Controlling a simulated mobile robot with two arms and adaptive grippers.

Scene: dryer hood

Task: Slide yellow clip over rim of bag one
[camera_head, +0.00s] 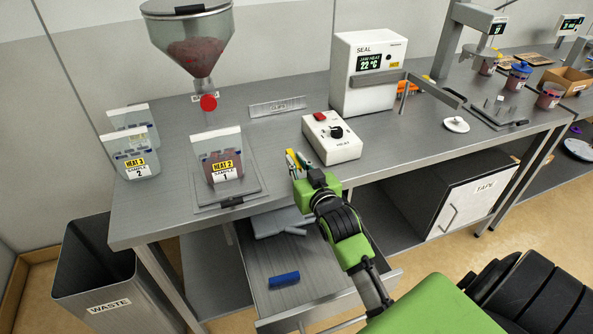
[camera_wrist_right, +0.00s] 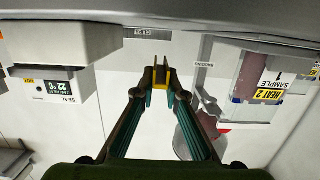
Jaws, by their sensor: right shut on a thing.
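Bag one (camera_head: 221,146), a clear pouch with dark red contents and a label reading "HEAT 2 SAMPLE 1", stands on a flat grey plate on the bench. It also shows in the right wrist view (camera_wrist_right: 248,78), at the right. My right gripper (camera_head: 298,161) is shut on the yellow clip (camera_head: 291,158), above the bench's front edge and to the right of bag one, apart from it. In the right wrist view the yellow clip (camera_wrist_right: 160,82) sits between the fingertips. My left gripper is not in view.
Bag two (camera_head: 138,160) stands left of bag one, with another pouch behind. A hopper (camera_head: 194,50) with a red knob is behind bag one. A heat control box (camera_head: 331,138) and sealer (camera_head: 367,75) stand right. An open drawer below holds a blue object (camera_head: 284,279).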

